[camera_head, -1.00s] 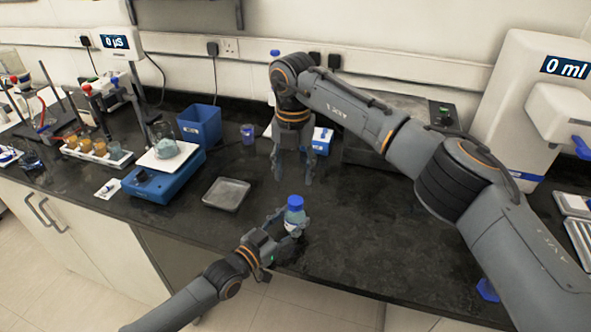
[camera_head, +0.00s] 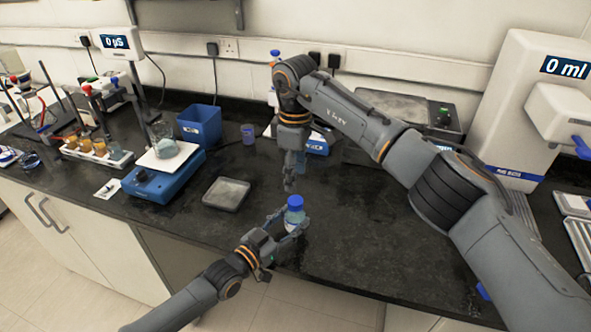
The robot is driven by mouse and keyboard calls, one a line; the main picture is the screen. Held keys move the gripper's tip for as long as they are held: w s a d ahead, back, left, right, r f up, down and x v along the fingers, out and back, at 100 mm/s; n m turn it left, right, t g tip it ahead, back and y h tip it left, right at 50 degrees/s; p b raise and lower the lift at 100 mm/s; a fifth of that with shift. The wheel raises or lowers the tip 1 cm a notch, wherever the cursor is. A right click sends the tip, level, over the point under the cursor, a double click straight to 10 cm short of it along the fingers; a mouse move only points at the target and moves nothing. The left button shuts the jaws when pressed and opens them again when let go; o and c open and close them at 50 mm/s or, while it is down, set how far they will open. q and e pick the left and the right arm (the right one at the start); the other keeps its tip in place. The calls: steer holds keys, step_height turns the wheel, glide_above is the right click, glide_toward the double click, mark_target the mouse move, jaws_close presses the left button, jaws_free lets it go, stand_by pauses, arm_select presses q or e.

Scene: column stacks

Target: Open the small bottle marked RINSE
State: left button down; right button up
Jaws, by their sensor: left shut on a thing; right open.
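A small bottle (camera_head: 293,215) with a blue cap (camera_head: 295,201) stands upright near the front edge of the bench. Its label is too small and too covered to read. My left gripper (camera_head: 291,226) is shut around the bottle's body from the left. The cap is free above the fingers. My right gripper (camera_head: 289,187) points down just above and behind the cap, apart from it. It is open, though its fingers overlap from this angle.
A grey tray (camera_head: 226,194) lies left of the bottle. Farther left are a blue stirrer (camera_head: 157,186) with a flask (camera_head: 162,139) and a blue bin (camera_head: 199,126). A white dispenser (camera_head: 512,110) stands at right. Dark bench is clear right of the bottle.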

mark_target(295, 200)
step_height(295, 200, down, 8)
steer(key=shift+r, duration=0.2)
